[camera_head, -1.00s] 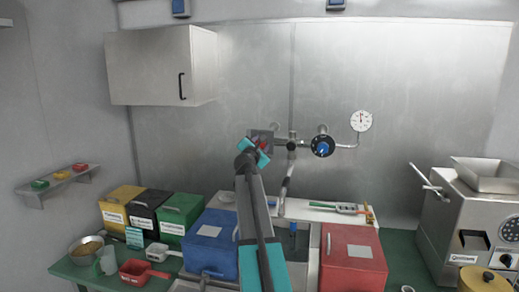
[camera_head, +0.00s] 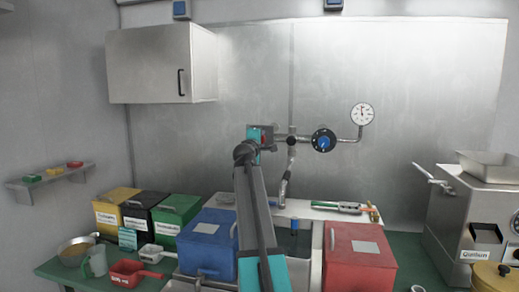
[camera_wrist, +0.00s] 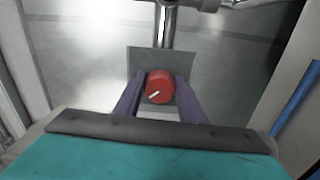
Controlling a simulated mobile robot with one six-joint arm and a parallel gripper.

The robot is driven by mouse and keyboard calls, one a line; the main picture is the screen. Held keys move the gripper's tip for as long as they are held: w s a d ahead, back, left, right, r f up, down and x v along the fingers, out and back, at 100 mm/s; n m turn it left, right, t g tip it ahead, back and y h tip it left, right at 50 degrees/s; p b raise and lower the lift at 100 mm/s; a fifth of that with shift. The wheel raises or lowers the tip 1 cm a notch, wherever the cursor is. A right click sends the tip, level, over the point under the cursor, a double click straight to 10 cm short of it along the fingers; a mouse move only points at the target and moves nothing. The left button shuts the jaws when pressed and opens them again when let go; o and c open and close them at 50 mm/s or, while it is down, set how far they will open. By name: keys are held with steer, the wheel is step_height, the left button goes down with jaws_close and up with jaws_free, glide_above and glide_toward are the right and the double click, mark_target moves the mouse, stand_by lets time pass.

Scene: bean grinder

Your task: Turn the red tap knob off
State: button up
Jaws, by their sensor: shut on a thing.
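The red tap knob (camera_wrist: 160,85) sits between the two dark fingers of my gripper (camera_wrist: 159,92) in the wrist view. The fingers are shut on its left and right sides. A white mark on the knob's face runs toward the lower left. A grey square plate (camera_wrist: 137,58) lies behind the knob, with a metal pipe above it. In the head view, my gripper (camera_head: 263,134) is at the left end of the wall pipe, and only a sliver of red shows there, the rest hidden by my gripper.
A blue knob (camera_head: 323,140) on a black dial is right of the red knob on the same pipe, with a round gauge (camera_head: 362,114) beyond. A curved spout (camera_head: 287,180) hangs below. Blue (camera_head: 207,247) and red (camera_head: 357,261) boxes stand in front. A wall cabinet (camera_head: 150,65) is upper left.

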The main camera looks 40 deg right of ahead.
steer(key=m+b, duration=0.4)
steer(key=shift+d+f+m, duration=0.15)
steer(key=shift+d+m, duration=0.05)
steer(key=shift+m, duration=0.1)
steer(key=m+b, duration=0.3)
steer(key=b, duration=0.1)
steer(key=shift+m, duration=0.4)
steer(key=shift+r, duration=0.2)
steer(key=o, duration=1)
steer(key=shift+s, duration=0.1)
steer(key=shift+o, duration=0.2)
steer(key=shift+f, duration=0.15)
steer(key=shift+a, duration=0.2)
